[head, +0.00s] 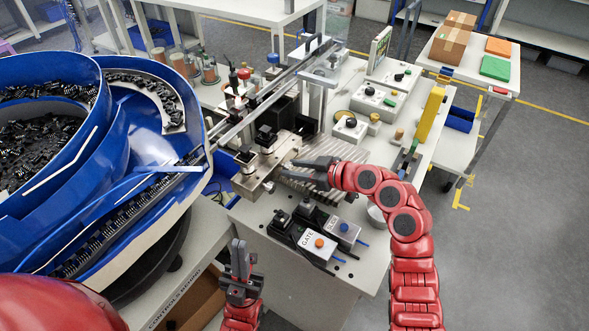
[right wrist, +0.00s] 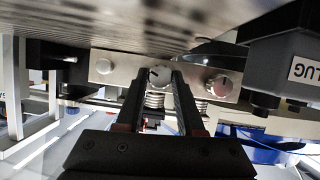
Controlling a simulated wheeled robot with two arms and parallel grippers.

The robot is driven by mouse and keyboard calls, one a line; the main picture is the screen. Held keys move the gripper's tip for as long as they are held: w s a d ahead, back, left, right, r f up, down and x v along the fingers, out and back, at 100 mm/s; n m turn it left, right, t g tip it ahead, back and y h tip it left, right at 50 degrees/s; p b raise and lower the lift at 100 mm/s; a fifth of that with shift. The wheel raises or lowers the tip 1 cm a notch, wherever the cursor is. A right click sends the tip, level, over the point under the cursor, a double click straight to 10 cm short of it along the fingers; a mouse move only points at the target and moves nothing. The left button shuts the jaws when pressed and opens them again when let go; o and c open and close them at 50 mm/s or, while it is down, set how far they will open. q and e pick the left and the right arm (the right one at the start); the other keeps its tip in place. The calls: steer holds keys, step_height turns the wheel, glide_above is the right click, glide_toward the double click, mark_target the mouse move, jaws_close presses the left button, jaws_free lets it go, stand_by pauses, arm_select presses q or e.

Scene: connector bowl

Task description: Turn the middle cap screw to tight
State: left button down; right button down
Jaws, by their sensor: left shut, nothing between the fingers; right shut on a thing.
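A coil spring shows between the fingers. In the head view my right gripper (head: 292,170) reaches in from the right beside the metal block (head: 252,183); the middle screw is hard to make out there. My left gripper (head: 239,248) is shut and empty at the bottom.
The blue feeder bowl (head: 115,160) with dark parts fills the left. A box labelled GATE (head: 318,245) and a similar box (head: 343,230) stand in front of the metal block. A labelled grey box (right wrist: 285,65) stands close right in the right wrist view.

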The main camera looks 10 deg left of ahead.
steer(key=shift+w+d+m+g+y+b, duration=0.1)
steer(key=shift+w+m+g+y+b, duration=0.15)
steer(key=shift+m+g+b, duration=0.75)
steer(key=shift+m+g+y, duration=0.3)
steer(key=shift+m+y, duration=0.05)
steer(key=shift+m, duration=0.65)
steer(key=shift+f, duration=0.1)
steer(key=c, duration=0.5)
jaws_free()
